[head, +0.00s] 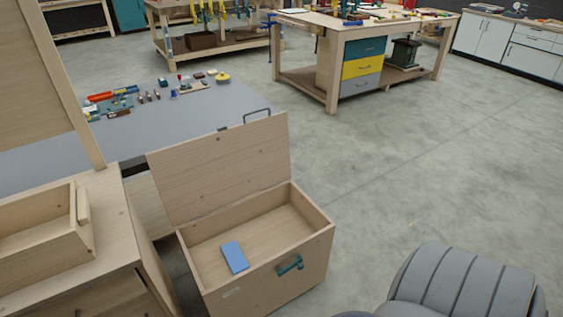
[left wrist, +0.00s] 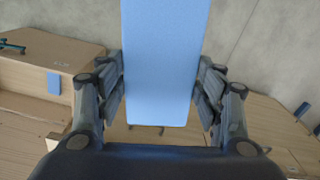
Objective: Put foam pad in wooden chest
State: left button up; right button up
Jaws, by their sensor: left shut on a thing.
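The wooden chest (head: 255,275) stands on the floor with its lid (head: 222,172) open and tipped back. A small blue pad (head: 234,257) lies inside it, close to the front wall. The left wrist view shows my left gripper (left wrist: 160,95) shut on another blue foam pad (left wrist: 160,55), a long flat piece between the two fingers. At the left of that view is the chest (left wrist: 50,60), with the other blue pad (left wrist: 54,83) in it. The held pad is beside the chest there, not over it. My left gripper is outside the head view, and my right gripper shows in neither view.
A wooden cabinet with an open box (head: 45,230) stands left of the chest. Behind is a grey-topped table (head: 190,125) with small tools. A grey padded chair (head: 460,285) is at the front right. A workbench (head: 335,50) stands farther back. The floor right of the chest is clear.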

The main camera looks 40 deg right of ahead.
aim_at(269, 255)
jog(key=i+l+z, duration=0.1)
jog(key=z, duration=0.3)
jog(key=i+l+z, duration=0.1)
jog(key=z, duration=0.25)
jog(key=i+l+z, duration=0.1)
jog(key=z, duration=0.3)
jog(key=i+z, duration=0.1)
jog(key=z, duration=0.3)
jog(key=i, duration=0.85)
